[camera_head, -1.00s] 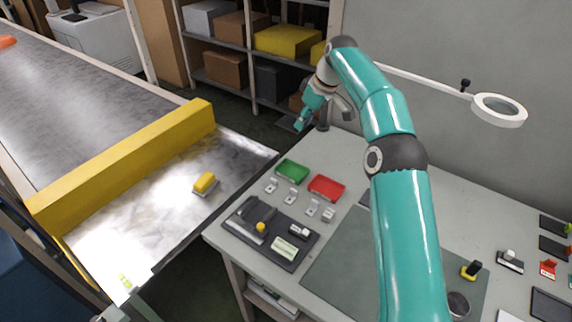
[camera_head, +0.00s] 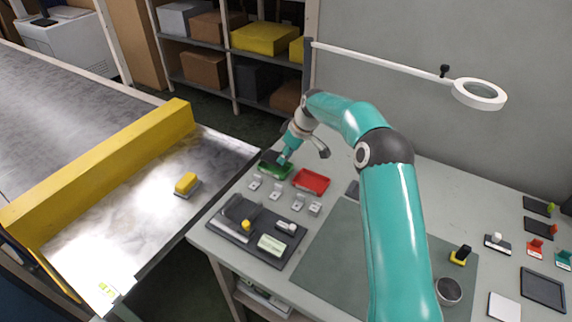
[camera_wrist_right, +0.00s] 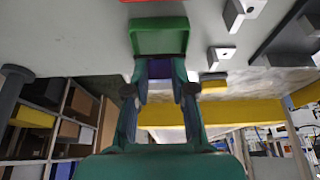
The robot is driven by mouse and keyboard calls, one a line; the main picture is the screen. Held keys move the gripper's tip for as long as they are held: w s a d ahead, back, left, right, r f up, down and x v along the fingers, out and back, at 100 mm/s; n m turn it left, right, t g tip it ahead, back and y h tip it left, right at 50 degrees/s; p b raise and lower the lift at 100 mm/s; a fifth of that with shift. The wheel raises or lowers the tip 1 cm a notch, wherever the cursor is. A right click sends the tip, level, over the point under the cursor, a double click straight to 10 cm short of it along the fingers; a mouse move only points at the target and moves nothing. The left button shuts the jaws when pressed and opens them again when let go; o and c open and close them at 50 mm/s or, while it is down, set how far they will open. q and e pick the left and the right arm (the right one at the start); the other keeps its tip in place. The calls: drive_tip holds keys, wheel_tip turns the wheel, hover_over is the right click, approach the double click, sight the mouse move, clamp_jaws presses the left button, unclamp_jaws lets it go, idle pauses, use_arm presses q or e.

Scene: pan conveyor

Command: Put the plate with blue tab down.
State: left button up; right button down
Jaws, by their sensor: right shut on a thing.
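My right gripper (camera_head: 281,161) is at the green tray (camera_head: 268,172) on the table's far left part. In the right wrist view its two fingers (camera_wrist_right: 160,80) are shut on a blue-purple tab (camera_wrist_right: 159,68), just in front of the green tray (camera_wrist_right: 159,24). A dark flat piece (camera_head: 271,156) shows at the fingertips over the tray, seemingly the plate. Most of the plate is hidden, and I cannot tell whether it touches the tray. My left gripper is not in view.
A red tray (camera_head: 311,181) stands right of the green one. Small metal brackets (camera_head: 277,190) and a dark fixture board (camera_head: 230,238) lie in front. A conveyor with a yellow guard (camera_head: 110,165) is to the left. A magnifier lamp (camera_head: 479,94) overhangs the table.

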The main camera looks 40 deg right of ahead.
sight(282, 171)
wheel_tip(282, 171, down, 4)
drive_tip(key=shift+f, duration=0.1)
drive_tip(key=c, duration=1.2)
unclamp_jaws()
drive_tip(key=shift+c, duration=0.2)
drive_tip(key=b+v, duration=0.1)
drive_tip(key=v, duration=1.1)
